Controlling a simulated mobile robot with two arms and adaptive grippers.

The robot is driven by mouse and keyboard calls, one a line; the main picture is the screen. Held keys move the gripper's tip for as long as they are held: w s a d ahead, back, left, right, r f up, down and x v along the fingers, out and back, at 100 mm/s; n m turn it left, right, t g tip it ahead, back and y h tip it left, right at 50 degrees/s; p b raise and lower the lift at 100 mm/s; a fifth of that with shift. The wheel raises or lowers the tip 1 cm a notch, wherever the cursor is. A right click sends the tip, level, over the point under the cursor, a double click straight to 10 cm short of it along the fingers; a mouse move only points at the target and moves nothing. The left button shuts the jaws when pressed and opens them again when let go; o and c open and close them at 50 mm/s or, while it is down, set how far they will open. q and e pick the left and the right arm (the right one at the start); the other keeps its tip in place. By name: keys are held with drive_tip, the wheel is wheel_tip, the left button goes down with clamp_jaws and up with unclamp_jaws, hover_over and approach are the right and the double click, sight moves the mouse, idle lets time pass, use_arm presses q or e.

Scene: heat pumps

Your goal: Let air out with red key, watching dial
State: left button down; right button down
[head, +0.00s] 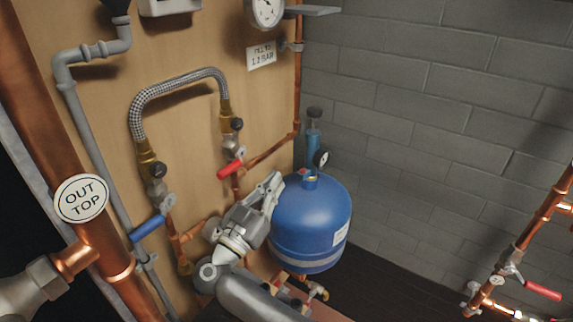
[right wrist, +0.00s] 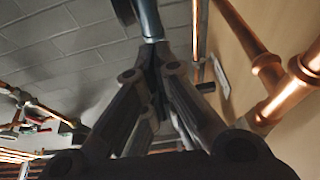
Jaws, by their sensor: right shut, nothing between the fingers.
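A blue tank (head: 310,222) stands on the floor by the wooden panel. A blue upright cylinder with a dark cap (head: 313,135) rises at its top. A small black dial (head: 321,158) sits beside that cylinder, its reading too small to tell. A small red piece shows on the tank top (head: 304,173). A larger white dial (head: 266,10) is cut by the top edge. My right gripper (head: 274,182) is shut and empty, just left of the tank top in the picture. In the right wrist view its fingertips (right wrist: 156,48) meet below a grey tube (right wrist: 149,18). My left gripper is out of view.
A red lever (head: 231,167) and a blue lever (head: 147,228) sit on the panel's pipework with a braided hose (head: 178,82). A label (head: 262,55) hangs under the white dial. Another red lever (head: 543,291) is at far right.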

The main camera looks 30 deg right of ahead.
drive_tip(key=p, duration=0.1)
approach(307, 143)
drive_tip(key=shift+g, duration=0.3)
drive_tip(key=x, duration=0.6)
drive_tip(key=shift+w+r, duration=0.1)
drive_tip(key=shift+w, duration=0.05)
wheel_tip(307, 143, down, 3)
drive_tip(key=shift+a+r, duration=0.1)
drive_tip(key=shift+a, duration=0.05)
drive_tip(key=shift+f, duration=0.6)
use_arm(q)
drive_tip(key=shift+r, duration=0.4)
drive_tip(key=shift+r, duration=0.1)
